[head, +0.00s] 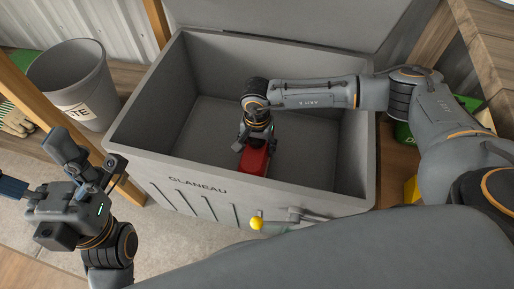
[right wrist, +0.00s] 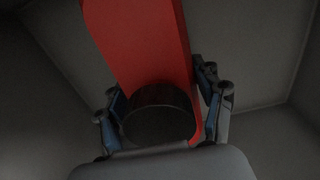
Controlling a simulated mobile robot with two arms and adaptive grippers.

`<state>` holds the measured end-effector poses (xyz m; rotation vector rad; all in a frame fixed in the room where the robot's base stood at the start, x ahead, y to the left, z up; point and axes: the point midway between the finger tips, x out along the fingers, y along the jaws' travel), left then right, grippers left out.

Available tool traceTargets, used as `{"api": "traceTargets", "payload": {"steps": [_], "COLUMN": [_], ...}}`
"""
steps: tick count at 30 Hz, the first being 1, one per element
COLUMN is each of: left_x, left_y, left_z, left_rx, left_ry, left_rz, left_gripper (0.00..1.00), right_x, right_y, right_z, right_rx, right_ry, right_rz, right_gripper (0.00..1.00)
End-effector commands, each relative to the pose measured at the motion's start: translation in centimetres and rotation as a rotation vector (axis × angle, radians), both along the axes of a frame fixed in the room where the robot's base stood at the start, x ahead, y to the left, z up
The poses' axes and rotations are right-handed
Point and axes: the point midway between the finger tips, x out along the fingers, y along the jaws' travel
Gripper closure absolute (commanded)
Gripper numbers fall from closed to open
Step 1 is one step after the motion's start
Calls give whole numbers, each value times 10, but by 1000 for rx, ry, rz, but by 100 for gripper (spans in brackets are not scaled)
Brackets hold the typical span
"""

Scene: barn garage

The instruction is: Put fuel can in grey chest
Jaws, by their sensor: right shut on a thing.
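The red fuel can (head: 254,160) is inside the open grey chest (head: 150,165), held in my right gripper (head: 256,143). In the right wrist view the red can (right wrist: 140,40) has a dark round part (right wrist: 158,115) near the gripper, with the fingers on either side. Part of the can is hidden by the gripper, and I cannot tell whether it touches the chest floor. My left gripper (head: 38,168) is outside the chest at the left, its fingers apart and empty.
The chest lid (head: 290,20) stands open at the back. A grey waste bin (head: 75,85) is left of the chest, beside a wooden post (head: 50,115). Gloves (head: 15,120) lie at the far left. The chest floor around the can is clear.

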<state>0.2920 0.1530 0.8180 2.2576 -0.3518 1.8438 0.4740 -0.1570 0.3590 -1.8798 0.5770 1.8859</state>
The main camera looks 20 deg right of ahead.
Motion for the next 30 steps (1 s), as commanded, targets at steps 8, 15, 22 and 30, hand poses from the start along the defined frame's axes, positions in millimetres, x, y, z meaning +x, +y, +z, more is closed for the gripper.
{"api": "traceTargets", "payload": {"steps": [8, 15, 22, 30], "left_x": [0, 2, 1, -2], "left_y": [0, -1, 0, 1], "left_z": [0, 0, 1, 12], "left_rx": [0, 3, 2, -4], "left_ry": [-2, 0, -3, -10], "left_rz": [0, -1, -1, 0], "left_gripper": [6, 6, 6, 6], "right_x": [1, 1, 1, 1], "right_y": [0, 0, 0, 0], "right_z": [0, -2, -2, 19], "right_rx": [1, 0, 0, 1], "right_ry": [-3, -1, -1, -3], "right_rz": [0, 0, 0, 1], "right_gripper": [96, 10, 10, 10]}}
